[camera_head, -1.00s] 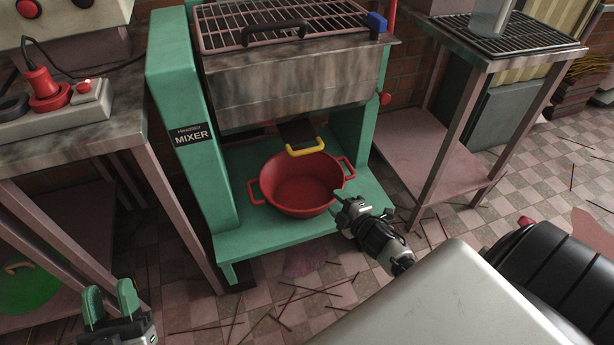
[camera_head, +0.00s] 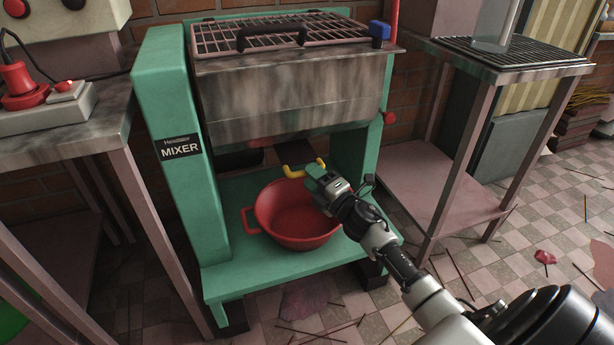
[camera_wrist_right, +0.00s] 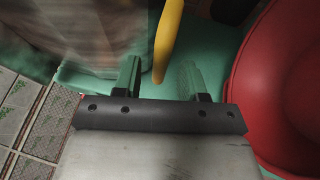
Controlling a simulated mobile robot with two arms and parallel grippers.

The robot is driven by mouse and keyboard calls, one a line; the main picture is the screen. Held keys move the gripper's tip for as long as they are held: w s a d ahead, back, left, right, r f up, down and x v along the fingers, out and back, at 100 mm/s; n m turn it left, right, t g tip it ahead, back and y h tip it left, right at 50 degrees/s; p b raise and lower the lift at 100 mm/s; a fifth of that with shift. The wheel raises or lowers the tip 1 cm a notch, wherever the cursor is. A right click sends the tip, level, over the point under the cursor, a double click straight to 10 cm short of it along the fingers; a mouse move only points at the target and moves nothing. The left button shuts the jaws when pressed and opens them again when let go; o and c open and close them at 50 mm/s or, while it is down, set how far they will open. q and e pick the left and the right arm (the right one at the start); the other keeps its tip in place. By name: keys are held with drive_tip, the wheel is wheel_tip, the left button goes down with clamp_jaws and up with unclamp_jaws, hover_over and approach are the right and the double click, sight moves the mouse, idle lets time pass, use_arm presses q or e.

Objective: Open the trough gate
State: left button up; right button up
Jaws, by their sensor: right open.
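The trough gate shows as a dark plate with a yellow handle (camera_head: 303,170) under the metal trough (camera_head: 290,98) of the green mixer (camera_head: 172,160). My right gripper (camera_head: 318,174) is at the right end of the yellow handle. In the right wrist view, the yellow handle (camera_wrist_right: 168,40) reaches down between the two open green fingers (camera_wrist_right: 160,80). I cannot tell whether either finger touches it. A red bowl (camera_head: 290,222) stands on the mixer's green base below the handle; it also shows in the right wrist view (camera_wrist_right: 285,85). My left gripper is out of view.
A metal side table with a grille (camera_head: 510,55) stands right of the mixer. A worktable (camera_head: 75,135) with a red plug and switch box stands at the left. Thin sticks lie on the checkered floor (camera_head: 480,265).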

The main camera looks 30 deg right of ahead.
drive_tip(key=shift+x, duration=1.15)
clamp_jaws()
